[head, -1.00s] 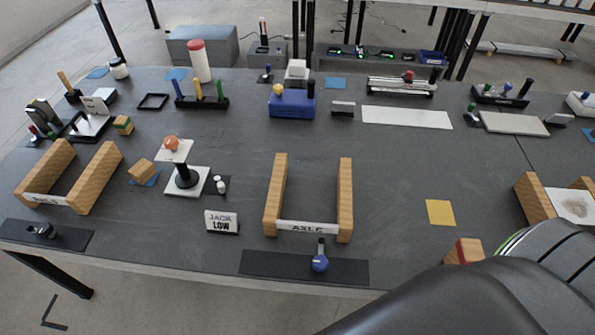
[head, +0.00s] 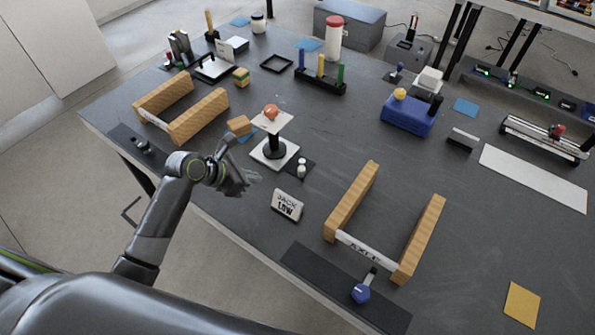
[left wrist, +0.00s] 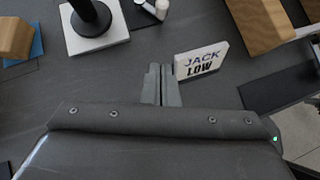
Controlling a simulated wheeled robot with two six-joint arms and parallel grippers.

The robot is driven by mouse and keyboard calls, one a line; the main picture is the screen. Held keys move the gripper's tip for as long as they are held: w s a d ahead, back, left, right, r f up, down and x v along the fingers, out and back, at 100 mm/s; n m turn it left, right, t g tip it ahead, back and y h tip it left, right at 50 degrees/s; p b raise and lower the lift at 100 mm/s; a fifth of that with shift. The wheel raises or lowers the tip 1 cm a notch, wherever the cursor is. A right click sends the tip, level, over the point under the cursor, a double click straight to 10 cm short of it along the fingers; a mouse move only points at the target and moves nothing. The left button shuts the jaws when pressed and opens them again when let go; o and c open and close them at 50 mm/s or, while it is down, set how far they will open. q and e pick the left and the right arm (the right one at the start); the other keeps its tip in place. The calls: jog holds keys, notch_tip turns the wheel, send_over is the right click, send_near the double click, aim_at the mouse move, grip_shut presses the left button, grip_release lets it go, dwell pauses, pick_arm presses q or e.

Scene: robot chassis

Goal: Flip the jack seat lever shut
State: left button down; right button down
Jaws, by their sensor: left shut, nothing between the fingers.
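The jack (head: 275,147) has a white square base, a black column and a white top plate bearing an orange ball (head: 271,112). A small white upright piece (head: 301,168) stands on a dark plate beside its base; I cannot tell whether it is the seat lever. The "JACK LOW" sign (head: 287,205) stands in front. My left gripper (head: 246,180) is shut and empty, in front of the jack and left of the sign. In the left wrist view its fingers (left wrist: 162,84) point toward the jack base (left wrist: 95,30), with the sign (left wrist: 201,60) at their right.
A wooden "AXLE" stand (head: 350,202) is to the right, with a blue-knobbed lever (head: 362,290) on a black strip before it. Another wooden stand (head: 184,130) and dark lever (head: 142,146) are at left. A small wooden block (head: 239,125) sits left of the jack.

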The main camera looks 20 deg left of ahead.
aim_at(301, 172)
pick_arm(q)
jog(key=shift+w+r, duration=0.1)
jog(key=shift+r, duration=0.05)
jog(key=x, duration=0.9)
jog(key=shift+w+d, duration=0.15)
jog(key=shift+w+d+f, duration=0.2)
jog(key=shift+w+d, duration=0.3)
jog(key=shift+w, duration=0.1)
jog(key=shift+w+d+f, duration=0.2)
jog(key=shift+w+d, duration=0.35)
jog(key=shift+w, duration=0.05)
jog(key=shift+w+d, duration=0.4)
jog(key=shift+w, duration=0.05)
